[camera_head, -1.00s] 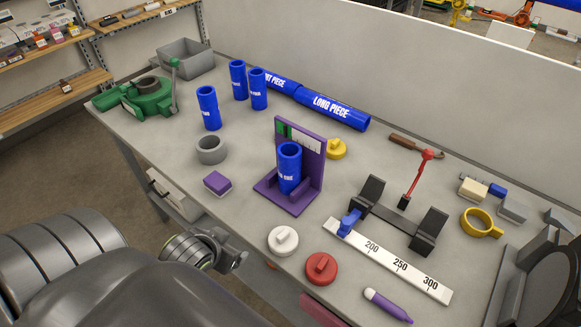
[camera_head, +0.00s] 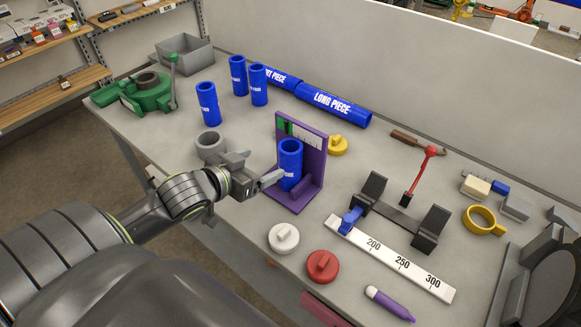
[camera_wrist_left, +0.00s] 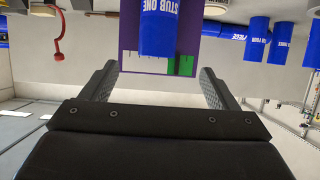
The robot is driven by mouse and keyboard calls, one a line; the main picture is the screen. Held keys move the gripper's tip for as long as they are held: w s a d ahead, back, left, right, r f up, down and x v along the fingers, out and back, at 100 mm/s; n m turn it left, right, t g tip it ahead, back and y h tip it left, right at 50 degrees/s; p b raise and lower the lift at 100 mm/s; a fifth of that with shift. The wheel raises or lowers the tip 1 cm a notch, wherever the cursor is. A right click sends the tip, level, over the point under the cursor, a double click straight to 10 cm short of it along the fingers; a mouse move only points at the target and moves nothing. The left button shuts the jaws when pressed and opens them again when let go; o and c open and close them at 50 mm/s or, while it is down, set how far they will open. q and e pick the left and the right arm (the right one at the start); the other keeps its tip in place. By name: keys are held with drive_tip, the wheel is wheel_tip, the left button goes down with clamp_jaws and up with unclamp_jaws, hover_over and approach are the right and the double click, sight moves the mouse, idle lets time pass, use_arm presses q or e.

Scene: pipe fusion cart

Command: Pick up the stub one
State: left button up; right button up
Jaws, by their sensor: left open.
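The stub one (camera_head: 290,163) is a blue tube standing upright in the purple stand (camera_head: 314,160), which has a back plate with a green and white scale. My left gripper (camera_head: 262,172) is open, just to the left of the stub one. In the left wrist view the stub one (camera_wrist_left: 158,28), with its label readable, lies ahead between and beyond the two fingers (camera_wrist_left: 158,85). A gap shows between the fingers and the tube. The tube's lower end is partly hidden by the stand's side in the head view. My right gripper is not in view.
Several blue tubes (camera_head: 208,104) stand at the back left, with the long piece (camera_head: 334,105) behind. A grey ring (camera_head: 210,145) is close behind my left gripper. White (camera_head: 284,238) and red (camera_head: 322,266) caps lie in front; a black cradle (camera_head: 402,215) stands right.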

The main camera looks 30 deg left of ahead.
sight(283, 157)
use_arm(q)
drive_tip(key=x, duration=0.7)
drive_tip(key=shift+w+f+p, duration=0.1)
drive_tip(key=shift+w+p, duration=0.05)
drive_tip(key=shift+p, duration=0.15)
drive_tip(key=x, duration=0.2)
drive_tip(key=p+x, duration=0.1)
drive_tip(key=x, duration=0.1)
drive_tip(key=shift+d+f, duration=0.25)
drive_tip(key=shift+w+f, duration=0.3)
drive_tip(key=shift+w, duration=0.15)
drive_tip(key=shift+c, duration=0.3)
drive_tip(key=shift+c, duration=1.1)
drive_tip(key=c, duration=0.9)
drive_tip(key=shift+r, duration=0.1)
wheel_tip(283, 157, up, 28)
drive_tip(key=b, duration=0.1)
